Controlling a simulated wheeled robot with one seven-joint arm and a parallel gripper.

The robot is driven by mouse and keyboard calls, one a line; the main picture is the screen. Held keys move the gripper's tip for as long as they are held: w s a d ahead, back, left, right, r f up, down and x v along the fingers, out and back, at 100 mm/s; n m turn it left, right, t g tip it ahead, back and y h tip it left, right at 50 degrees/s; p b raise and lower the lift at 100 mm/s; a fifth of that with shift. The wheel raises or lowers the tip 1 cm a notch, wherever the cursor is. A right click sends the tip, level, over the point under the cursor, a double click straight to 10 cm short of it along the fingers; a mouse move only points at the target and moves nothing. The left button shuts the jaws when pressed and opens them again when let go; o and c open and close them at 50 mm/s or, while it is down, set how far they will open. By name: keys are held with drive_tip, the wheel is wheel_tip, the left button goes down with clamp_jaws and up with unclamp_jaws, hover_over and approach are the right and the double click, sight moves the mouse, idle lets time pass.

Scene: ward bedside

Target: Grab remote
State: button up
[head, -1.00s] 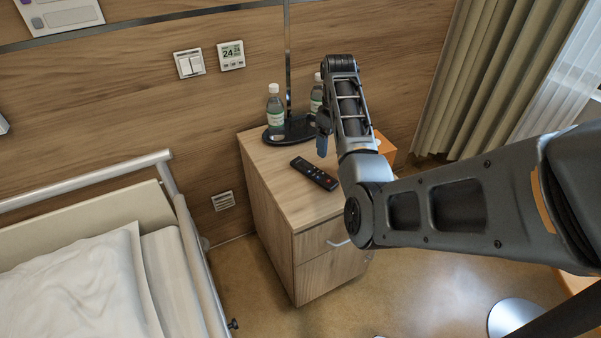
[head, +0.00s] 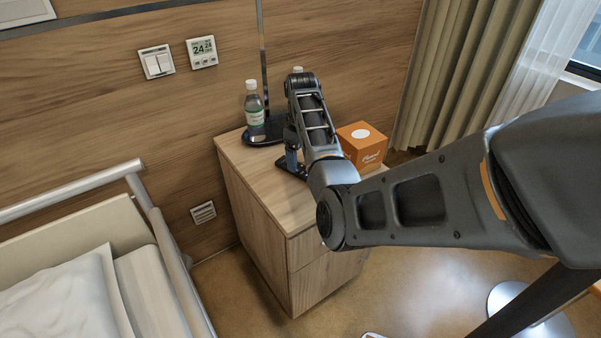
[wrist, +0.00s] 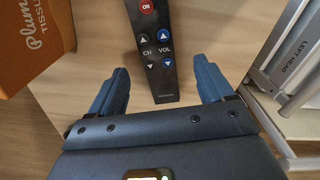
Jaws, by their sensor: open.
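The remote (wrist: 158,50) is a dark handset with a red ON button and CH and VOL arrow keys. It lies on the bedside cabinet's light wood top (head: 238,160). In the wrist view its lower end reaches between the two blue fingers of my gripper (wrist: 162,76), with a gap on each side. The fingers are open and hold nothing. Its upper end runs out of the picture. In the head view my gripper (head: 291,158) is low over the cabinet top, and my arm hides most of the remote.
An orange tissue box (head: 364,146) stands on the cabinet right of my arm; it is at the left in the wrist view (wrist: 30,40). A bottle (head: 255,112) stands on a black tray at the back. The bed rail (wrist: 292,48) is close at the right.

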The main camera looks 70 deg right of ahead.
sight(301, 170)
drive_tip(key=f, duration=0.4)
drive_tip(key=shift+d+f, duration=0.2)
drive_tip(key=shift+f, duration=0.05)
drive_tip(key=c, duration=1.2)
